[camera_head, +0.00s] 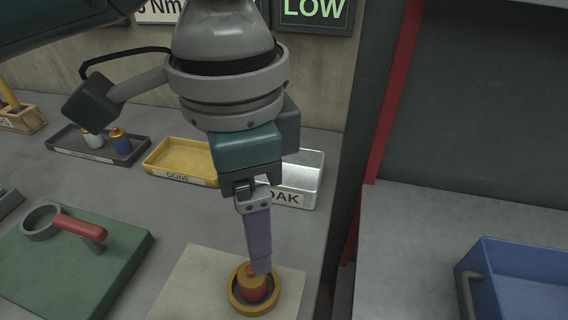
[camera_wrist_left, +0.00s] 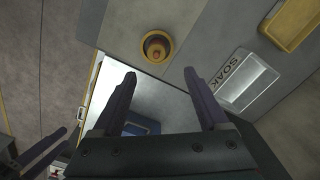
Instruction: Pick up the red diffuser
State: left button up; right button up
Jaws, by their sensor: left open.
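The red diffuser (camera_head: 252,288) has a gold top and stands in an orange-gold ring (camera_head: 234,299) on a pale mat (camera_head: 190,290). In the left wrist view the diffuser (camera_wrist_left: 156,50) shows inside its ring beyond the fingertips, not between them. My left gripper (camera_head: 260,268) points down, with its fingertips overlapping the diffuser's top in the head view. Its two purple fingers are spread and empty in the left wrist view (camera_wrist_left: 160,76). Dark finger-like parts, perhaps my right gripper (camera_wrist_left: 58,145), show at the lower left there; their opening is unclear.
A silver SOAK tray (camera_head: 305,180) and a yellow DONE tray (camera_head: 180,160) stand behind the mat. A dark tray (camera_head: 65,141) holds a white and a blue-gold piece. A green block (camera_head: 125,250) with a red-handled tool is left. A blue bin (camera_head: 510,285) is right, across a gap.

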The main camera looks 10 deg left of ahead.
aim_at(250, 273)
pick_arm(q)
notch_tip(250, 273, down, 4)
jog(key=shift+d+r, duration=0.15)
jog(key=shift+r, duration=0.05)
jog(key=f, duration=0.3)
jog(key=s+f, duration=0.1)
jog(key=f, duration=0.1)
jog(key=shift+a+f, duration=0.3)
jog(key=shift+a, duration=0.1)
grip_shut()
